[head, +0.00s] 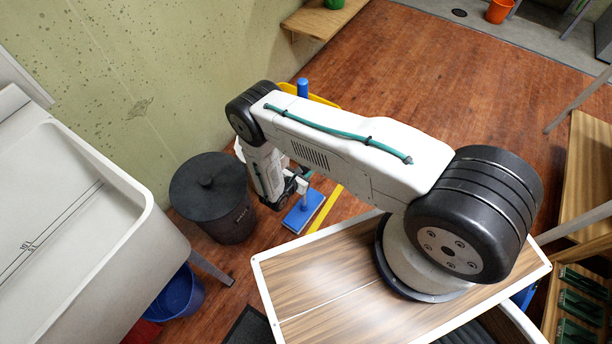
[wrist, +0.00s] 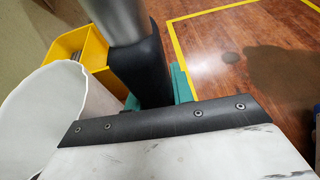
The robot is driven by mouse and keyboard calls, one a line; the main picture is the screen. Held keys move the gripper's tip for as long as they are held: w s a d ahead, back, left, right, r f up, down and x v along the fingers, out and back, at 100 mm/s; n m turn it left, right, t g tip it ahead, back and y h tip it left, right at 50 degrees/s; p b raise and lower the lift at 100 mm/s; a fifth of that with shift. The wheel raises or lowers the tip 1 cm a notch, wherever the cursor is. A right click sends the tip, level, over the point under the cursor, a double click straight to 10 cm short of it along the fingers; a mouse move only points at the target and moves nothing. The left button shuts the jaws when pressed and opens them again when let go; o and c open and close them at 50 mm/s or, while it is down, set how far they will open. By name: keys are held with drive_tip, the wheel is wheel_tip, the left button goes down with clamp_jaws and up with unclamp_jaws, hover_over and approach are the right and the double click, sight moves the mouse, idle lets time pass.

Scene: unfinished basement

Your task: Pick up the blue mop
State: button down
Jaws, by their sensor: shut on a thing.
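The blue mop (head: 303,211) shows in the head view with its flat blue head low by the floor, beyond the end of my arm. A blue pole end (head: 302,88) stands up beyond my arm; it lines up with the mop, but my arm hides the stretch between. My gripper (head: 303,184) is small and partly hidden, just above the mop head, and shut on what appears to be the mop's handle. In the wrist view a grey pole with a black sleeve stands close up; I cannot tell whether it is part of the mop.
A dark lidded bin (head: 212,190) stands left of the mop. A white sink (head: 95,220) and a blue bucket (head: 177,297) are farther left. A yellow bin (wrist: 78,58) and a white container (wrist: 65,110) are close in the wrist view.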

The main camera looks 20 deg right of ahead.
drive_tip(key=shift+r, duration=1.45)
drive_tip(key=s+a, duration=0.3)
drive_tip(key=s, duration=0.4)
drive_tip(key=s+a+r, duration=0.1)
drive_tip(key=s+a, duration=0.2)
drive_tip(key=s, duration=0.4)
drive_tip(key=shift+s+a+r, duration=0.15)
drive_tip(key=shift+s+a, duration=0.15)
drive_tip(key=shift+a, duration=0.05)
